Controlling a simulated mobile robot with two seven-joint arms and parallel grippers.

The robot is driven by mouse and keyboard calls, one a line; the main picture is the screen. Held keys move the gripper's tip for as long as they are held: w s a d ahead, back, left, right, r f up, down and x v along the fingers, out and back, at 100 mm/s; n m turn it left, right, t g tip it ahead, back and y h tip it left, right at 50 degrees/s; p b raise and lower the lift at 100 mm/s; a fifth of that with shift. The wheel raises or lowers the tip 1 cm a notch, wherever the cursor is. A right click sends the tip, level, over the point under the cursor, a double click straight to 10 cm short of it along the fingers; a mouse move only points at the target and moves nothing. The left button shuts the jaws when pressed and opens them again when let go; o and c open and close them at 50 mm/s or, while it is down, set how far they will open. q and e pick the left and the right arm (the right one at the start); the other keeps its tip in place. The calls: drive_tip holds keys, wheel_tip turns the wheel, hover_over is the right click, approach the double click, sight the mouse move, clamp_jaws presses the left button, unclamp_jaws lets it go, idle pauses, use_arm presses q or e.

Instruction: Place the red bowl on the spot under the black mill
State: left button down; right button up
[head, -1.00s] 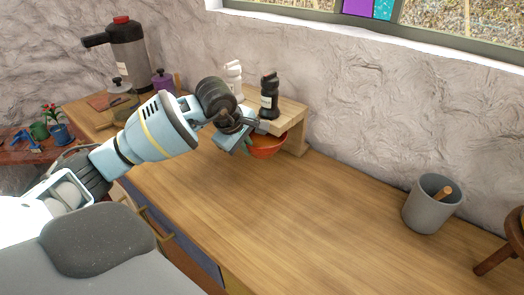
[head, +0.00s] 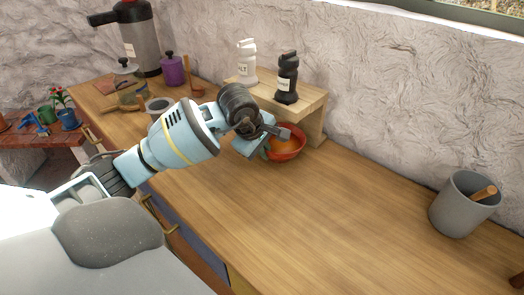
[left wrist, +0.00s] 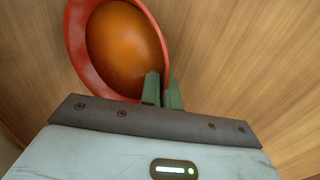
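The red bowl (head: 291,154), orange inside, is at the front of a small wooden shelf (head: 314,99). The black mill (head: 287,78) stands upright on that shelf, near its front edge. My left gripper (head: 270,141) is at the bowl's near left rim. In the left wrist view the bowl (left wrist: 76,36) sits at the upper left, and the two green fingertips (left wrist: 162,90) are close together with its rim between them. The arm hides part of the shelf's underside. I cannot tell whether the bowl touches the counter. My right gripper is not in view.
A white mill (head: 246,62) stands left of the black one. A grey pot (head: 455,212) with a wooden handle in it stands at the right. A purple jar (head: 172,71) and a large flask (head: 141,40) are at the back left. The middle of the wooden counter (head: 330,215) is clear.

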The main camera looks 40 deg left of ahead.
use_arm(q)
drive_tip(key=shift+w, duration=0.3)
drive_tip(key=shift+s+d+r, duration=0.15)
drive_tip(key=c, duration=2.1)
unclamp_jaws()
drive_tip(key=shift+s+f, duration=0.1)
drive_tip(key=shift+f, duration=0.15)
drive_tip(key=o, duration=0.5)
drive_tip(key=shift+c, duration=0.2)
drive_tip(key=v, duration=1.2)
drive_tip(key=shift+r, duration=0.2)
